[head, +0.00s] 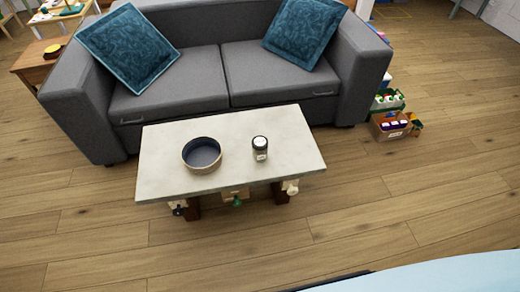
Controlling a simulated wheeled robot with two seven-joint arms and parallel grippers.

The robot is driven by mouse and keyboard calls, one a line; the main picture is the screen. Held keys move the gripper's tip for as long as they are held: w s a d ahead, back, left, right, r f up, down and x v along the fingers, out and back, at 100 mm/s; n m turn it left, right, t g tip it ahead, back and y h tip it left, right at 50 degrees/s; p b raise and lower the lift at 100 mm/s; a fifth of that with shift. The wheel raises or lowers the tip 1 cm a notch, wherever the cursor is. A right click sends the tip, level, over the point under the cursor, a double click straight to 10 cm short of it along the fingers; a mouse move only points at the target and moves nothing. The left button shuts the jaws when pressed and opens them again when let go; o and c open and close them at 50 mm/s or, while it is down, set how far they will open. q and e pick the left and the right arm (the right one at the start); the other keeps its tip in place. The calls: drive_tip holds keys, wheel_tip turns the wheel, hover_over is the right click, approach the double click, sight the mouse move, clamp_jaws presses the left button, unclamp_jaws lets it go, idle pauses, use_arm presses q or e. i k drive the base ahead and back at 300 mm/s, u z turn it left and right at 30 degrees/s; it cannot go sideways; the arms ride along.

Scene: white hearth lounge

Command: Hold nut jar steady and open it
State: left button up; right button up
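Neither of my grippers shows in this view, and nothing is touching the jar.
A round dark-blue tray with a tan rim (202,155) sits left of the jar. A grey sofa (195,100) with blue cushions stands behind the table. Boxes of goods (390,125) are at right. Wooden floor (400,200) in front is open. A pale blue surface fills the lower right corner.

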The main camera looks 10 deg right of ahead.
sight(258, 157)
drive_tip(key=z, duration=0.7)
drive_tip(key=i, duration=1.4)
drive_tip(key=u, duration=0.7)
